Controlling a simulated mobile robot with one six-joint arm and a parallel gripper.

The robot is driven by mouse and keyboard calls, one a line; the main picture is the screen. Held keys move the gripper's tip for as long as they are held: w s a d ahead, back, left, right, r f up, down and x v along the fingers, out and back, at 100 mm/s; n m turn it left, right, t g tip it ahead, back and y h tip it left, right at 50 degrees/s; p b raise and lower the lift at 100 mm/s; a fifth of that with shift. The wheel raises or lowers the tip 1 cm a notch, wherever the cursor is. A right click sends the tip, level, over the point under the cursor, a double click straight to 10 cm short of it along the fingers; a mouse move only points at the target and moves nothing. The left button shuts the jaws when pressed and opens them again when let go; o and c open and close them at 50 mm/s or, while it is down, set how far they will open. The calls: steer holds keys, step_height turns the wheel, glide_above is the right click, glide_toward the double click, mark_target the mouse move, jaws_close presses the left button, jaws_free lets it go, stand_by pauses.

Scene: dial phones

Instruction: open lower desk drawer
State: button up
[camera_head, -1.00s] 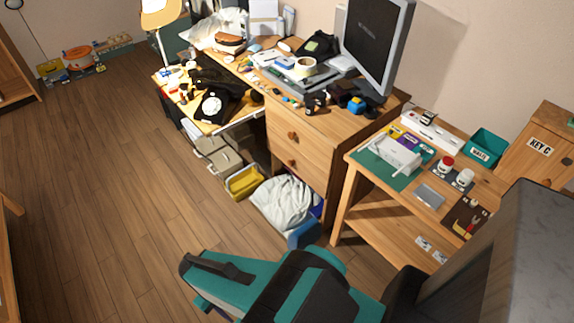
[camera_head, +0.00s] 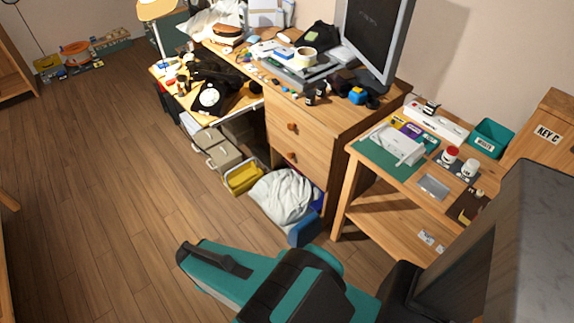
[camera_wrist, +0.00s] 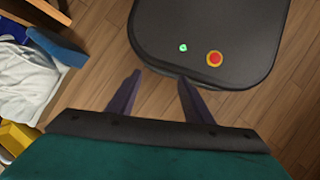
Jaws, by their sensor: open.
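The wooden desk has two stacked drawers in the head view. The lower desk drawer (camera_head: 296,178) is closed and has a round brown knob (camera_head: 291,157). The upper drawer (camera_head: 290,120) above it is also closed, with its own knob (camera_head: 292,127). My gripper's fingers are hidden in the head view; my teal arm fills the bottom middle, well in front of the desk. In the wrist view my gripper (camera_wrist: 157,90) is open and empty, its two dark fingers apart above the floor. No drawer front shows in the wrist view.
A white cloth bag (camera_head: 283,195) and a blue box (camera_head: 305,232) stand on the floor below the drawers. A yellow bin (camera_head: 243,178) is left of them. A wooden side table (camera_head: 352,196) stands right of the desk. The wooden floor (camera_head: 110,200) at left is clear.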

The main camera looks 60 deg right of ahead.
steer(key=w+d+f+n+t+h+b, duration=0.1)
steer(key=w+d+f+n+h+b, duration=0.2)
steer(key=d, duration=0.4)
steer(key=w+d+f+t+h+b, duration=0.1)
steer(key=w+d+f+b, duration=0.1)
steer(key=w+d+b, duration=0.3)
steer(key=n+t+h+b, duration=0.4)
steer(key=n+h+b, duration=0.9)
steer(key=b, duration=1.5)
glide_toward(289, 156)
steer(key=shift+n+y, duration=0.4)
steer(key=shift+y, duration=0.1)
steer(key=shift+s+a+r, duration=0.1)
steer(key=shift+a+r, duration=0.1)
steer(key=shift+a, duration=1.15)
steer(key=shift+s+a+r, duration=0.1)
steer(key=shift+a+r, duration=0.05)
steer(key=shift+a, duration=1.25)
steer(key=shift+d, duration=0.15)
steer(key=d+b, duration=0.1)
steer(key=d, duration=0.3)
steer(key=d+b, duration=0.1)
steer(key=d, duration=0.2)
steer(key=w+d+b, duration=0.1)
steer(key=d, duration=0.3)
steer(key=shift+d+f+b, duration=0.15)
steer(key=shift+d+b, duration=0.15)
steer(key=shift+b, duration=0.05)
steer(key=shift+d, duration=0.9)
